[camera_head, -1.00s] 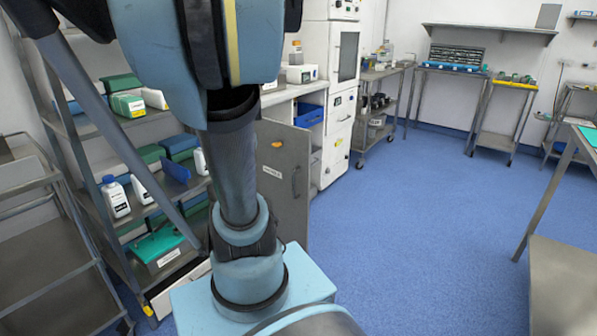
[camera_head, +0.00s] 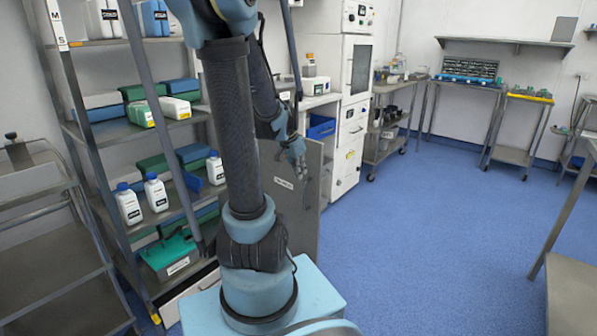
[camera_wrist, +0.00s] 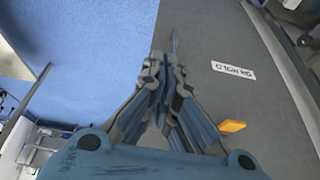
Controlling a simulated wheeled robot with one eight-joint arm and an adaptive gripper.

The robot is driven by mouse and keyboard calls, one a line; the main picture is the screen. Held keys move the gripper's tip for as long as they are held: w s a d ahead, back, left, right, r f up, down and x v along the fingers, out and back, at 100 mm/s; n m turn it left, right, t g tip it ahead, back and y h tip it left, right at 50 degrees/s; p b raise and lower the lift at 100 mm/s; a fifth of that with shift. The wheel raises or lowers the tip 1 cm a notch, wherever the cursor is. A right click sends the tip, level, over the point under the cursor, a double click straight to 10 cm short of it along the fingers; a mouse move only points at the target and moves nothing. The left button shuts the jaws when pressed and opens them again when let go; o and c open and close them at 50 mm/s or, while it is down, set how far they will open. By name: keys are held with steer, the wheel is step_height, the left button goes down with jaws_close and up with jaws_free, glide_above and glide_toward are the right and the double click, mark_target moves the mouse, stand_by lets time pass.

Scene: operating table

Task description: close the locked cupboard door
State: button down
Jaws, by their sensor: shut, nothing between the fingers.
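The grey cupboard door (camera_head: 290,212) stands open in the head view, sticking out from the counter toward me. It carries a white label (camera_head: 284,183). In the wrist view the door's grey face (camera_wrist: 225,32) fills the upper right, with the label (camera_wrist: 233,70) and an orange handle (camera_wrist: 232,126). My gripper (camera_head: 301,170) is in front of the door's upper part in the head view; its fingers (camera_wrist: 163,66) are shut and empty in the wrist view. The handle lies right of the fingers there. I cannot tell whether the fingers touch the door. The orange handle is not visible in the head view.
A shelf rack (camera_head: 107,133) with bottles and boxes stands close on the left. A blue drawer or bin (camera_head: 321,128) shows in the cupboard beside the door. A tall white cabinet (camera_head: 352,130) stands behind. The blue floor (camera_head: 430,230) to the right is clear.

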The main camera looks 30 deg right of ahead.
mark_target(305, 184)
steer(key=x, duration=0.8)
steer(key=shift+d+r, duration=0.1)
steer(key=shift+w+d, duration=0.3)
steer(key=shift+d, duration=0.55)
steer(key=shift+w+d, duration=0.25)
steer(key=shift+d, duration=0.55)
